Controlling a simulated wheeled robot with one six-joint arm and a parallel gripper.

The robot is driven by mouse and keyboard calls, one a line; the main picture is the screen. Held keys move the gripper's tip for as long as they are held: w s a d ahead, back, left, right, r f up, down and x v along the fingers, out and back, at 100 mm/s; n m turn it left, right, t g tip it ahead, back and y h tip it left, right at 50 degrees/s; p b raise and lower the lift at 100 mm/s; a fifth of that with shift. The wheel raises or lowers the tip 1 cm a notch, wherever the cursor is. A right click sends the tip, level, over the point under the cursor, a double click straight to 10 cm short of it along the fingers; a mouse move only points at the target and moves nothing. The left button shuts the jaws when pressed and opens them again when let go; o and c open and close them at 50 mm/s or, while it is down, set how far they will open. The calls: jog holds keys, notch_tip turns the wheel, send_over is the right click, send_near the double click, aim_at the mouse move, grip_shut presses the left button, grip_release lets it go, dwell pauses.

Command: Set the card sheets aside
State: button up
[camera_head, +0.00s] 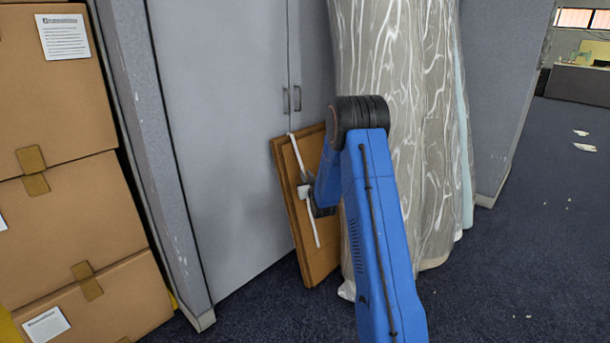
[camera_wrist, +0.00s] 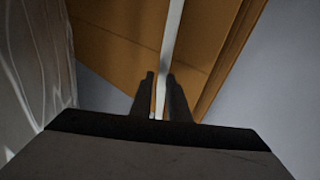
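The brown card sheets (camera_head: 284,170) form a flat, tilted stack against the grey cabinet doors, with a white strap (camera_head: 297,158) running down their front. My gripper (camera_head: 306,186) is at the middle of the strap, partly hidden by my blue arm. In the wrist view, the strap (camera_wrist: 173,30) runs down between the two dark fingertips (camera_wrist: 160,76), which are close together on it. The card face (camera_wrist: 115,45) fills the upper part of that view. The right side of the stack is hidden behind my arm, and I cannot tell whether its lower edge touches the floor.
The grey cabinet (camera_head: 225,130) stands behind the sheets. A plastic-wrapped tall item (camera_head: 405,90) stands close on their right. Stacked cardboard boxes (camera_head: 70,220) are at the left. Open blue carpet (camera_head: 530,230) lies at the right, with some white scraps (camera_head: 584,147) on it.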

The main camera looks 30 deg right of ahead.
jog(key=shift+x, duration=1.1)
grip_shut()
dwell(0.7)
